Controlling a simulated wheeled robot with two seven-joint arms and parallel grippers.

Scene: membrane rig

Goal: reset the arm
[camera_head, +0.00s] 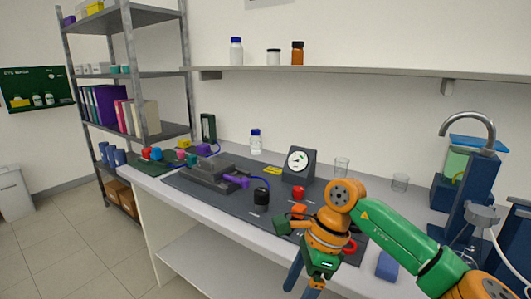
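My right arm (405,238), green and orange, comes in from the lower right and reaches over the front edge of the bench. Its gripper (302,282) points downward at the bench's front edge. Its dark blue fingers stand apart, and I see nothing between them; the tips are near the bottom of the picture. My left gripper is not in view. On the dark mat (229,203) behind the arm is a grey rig (208,172) with a purple handle (236,181). A gauge (299,164) with a white dial stands to its right.
A black cylinder (261,197) and a red-orange part (298,211) sit near the wrist. A red ring (350,247) is partly hidden behind it. A blue block (387,266) lies beside the forearm. Beakers (341,166) and a tap (468,124) stand behind. Floor is clear at left.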

